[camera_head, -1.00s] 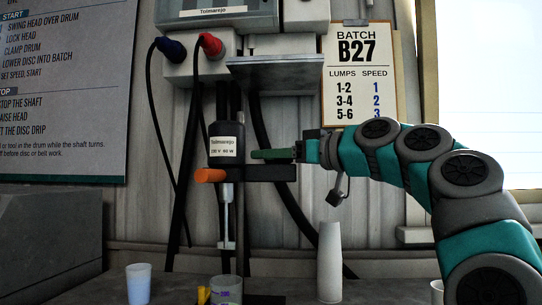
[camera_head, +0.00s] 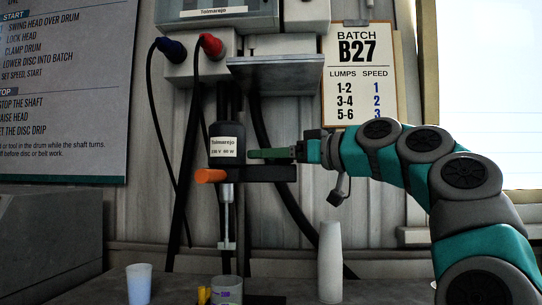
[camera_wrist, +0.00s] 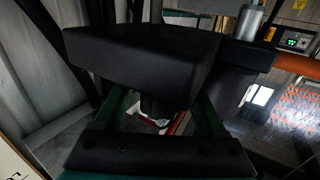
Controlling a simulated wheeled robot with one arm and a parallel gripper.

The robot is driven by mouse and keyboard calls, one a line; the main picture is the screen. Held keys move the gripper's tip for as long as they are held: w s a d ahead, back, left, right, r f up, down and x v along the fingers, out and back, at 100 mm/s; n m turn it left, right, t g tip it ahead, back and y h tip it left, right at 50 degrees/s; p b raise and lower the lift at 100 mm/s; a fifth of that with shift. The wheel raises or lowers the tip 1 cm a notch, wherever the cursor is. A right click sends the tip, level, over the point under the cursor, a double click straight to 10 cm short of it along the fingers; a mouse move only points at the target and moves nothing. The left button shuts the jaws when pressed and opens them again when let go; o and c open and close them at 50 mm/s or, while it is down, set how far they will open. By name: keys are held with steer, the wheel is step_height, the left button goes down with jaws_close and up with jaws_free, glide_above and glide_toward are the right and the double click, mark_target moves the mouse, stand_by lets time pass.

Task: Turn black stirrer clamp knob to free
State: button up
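The stirrer motor (camera_head: 227,140), black with a white label, hangs upright on its stand in the head view. A black clamp bar (camera_head: 272,174) runs right from below it, with an orange cylinder (camera_head: 210,175) at its left. My gripper (camera_head: 270,154) reaches in from the right, its green fingers just above the bar. In the wrist view a large black block (camera_wrist: 140,55) fills the upper middle. A dark stub (camera_wrist: 158,103), which looks like the clamp knob, shows between the two green fingers (camera_wrist: 162,112). The fingers are apart; whether either touches the stub is unclear.
A grey shelf plate (camera_head: 276,72) juts out above my gripper. Black cables and posts hang behind the motor. Below are a white cup (camera_head: 139,284), a labelled jar (camera_head: 227,289) and a tall white bottle (camera_head: 330,262).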

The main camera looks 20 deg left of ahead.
steer(key=b+v, duration=0.1)
steer(key=v, duration=0.6)
steer(key=shift+d+b, duration=0.35)
steer(key=shift+d, duration=0.05)
steer(key=shift+s, duration=0.1)
